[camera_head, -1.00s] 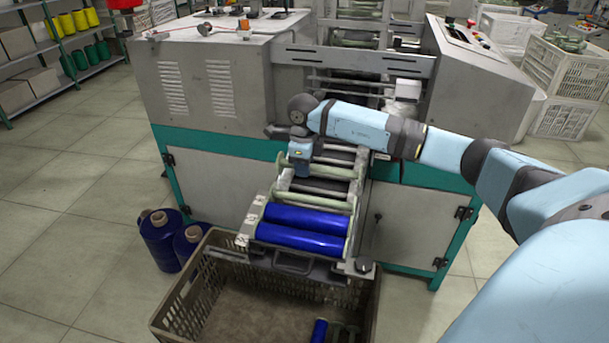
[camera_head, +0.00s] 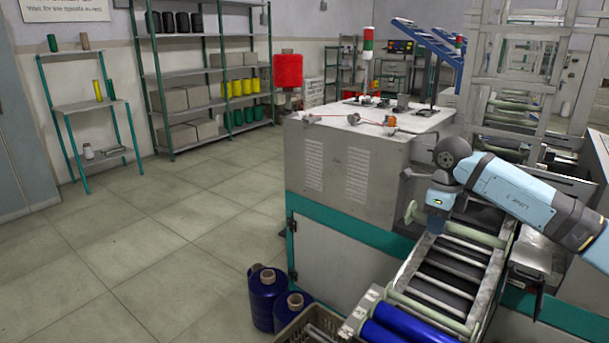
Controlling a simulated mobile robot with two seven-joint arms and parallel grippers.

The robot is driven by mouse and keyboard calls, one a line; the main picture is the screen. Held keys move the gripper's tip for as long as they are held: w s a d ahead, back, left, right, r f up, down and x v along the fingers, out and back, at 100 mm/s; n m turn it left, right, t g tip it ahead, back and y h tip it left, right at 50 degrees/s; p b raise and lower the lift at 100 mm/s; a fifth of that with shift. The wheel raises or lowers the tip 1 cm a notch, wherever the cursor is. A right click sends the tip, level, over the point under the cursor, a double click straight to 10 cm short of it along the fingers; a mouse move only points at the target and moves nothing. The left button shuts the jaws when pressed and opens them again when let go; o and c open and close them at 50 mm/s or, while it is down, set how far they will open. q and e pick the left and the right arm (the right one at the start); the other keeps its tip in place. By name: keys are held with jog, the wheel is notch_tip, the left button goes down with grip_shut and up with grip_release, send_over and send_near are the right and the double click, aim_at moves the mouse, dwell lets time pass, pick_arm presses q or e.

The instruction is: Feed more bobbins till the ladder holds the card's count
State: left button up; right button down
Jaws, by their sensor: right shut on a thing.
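My right gripper (camera_head: 436,226) is over the upper left side of the sloping ladder (camera_head: 487,290) on the front of the winding machine. It is shut on a pale green bare bobbin (camera_head: 468,232), whose round flange shows to the left of the fingers. I cannot tell whether this bobbin touches the rails. Another pale green bobbin (camera_head: 428,313) lies across the ladder lower down. Blue wound bobbins (camera_head: 410,322) lie at the bottom, cut by the picture edge. A sign (camera_head: 66,10) on the wall is cut off at the top. My left gripper is out of view.
The grey and teal machine cabinet (camera_head: 330,265) stands left of the ladder. Blue spools (camera_head: 266,295) stand on the floor beside a crate (camera_head: 292,333), mostly out of view. Shelves (camera_head: 200,98) line the back wall. The floor at left is clear.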

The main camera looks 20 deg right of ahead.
jog(key=s+a+f+n, duration=0.1)
jog(key=a+f+n, duration=0.4)
jog(key=a+n, duration=0.85)
jog(key=s+a+f+n, duration=0.1)
jog(key=a+f+n, duration=0.3)
jog(key=a+n, duration=0.9)
pick_arm(q)
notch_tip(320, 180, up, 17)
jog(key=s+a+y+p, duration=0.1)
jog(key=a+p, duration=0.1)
jog(key=p, duration=2.6)
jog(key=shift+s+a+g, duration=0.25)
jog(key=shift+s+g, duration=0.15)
pick_arm(e)
jog(key=s+d+r+n, duration=0.1)
jog(key=s+r, duration=0.4)
jog(key=r, duration=0.7)
jog(key=s+d+r+n, duration=0.1)
jog(key=s+r, duration=0.4)
jog(key=r, duration=0.6)
jog(key=shift+s+d+r+n, duration=0.15)
jog(key=shift+d+r+n, duration=0.25)
jog(key=shift+d, duration=0.45)
jog(key=shift+f, duration=0.15)
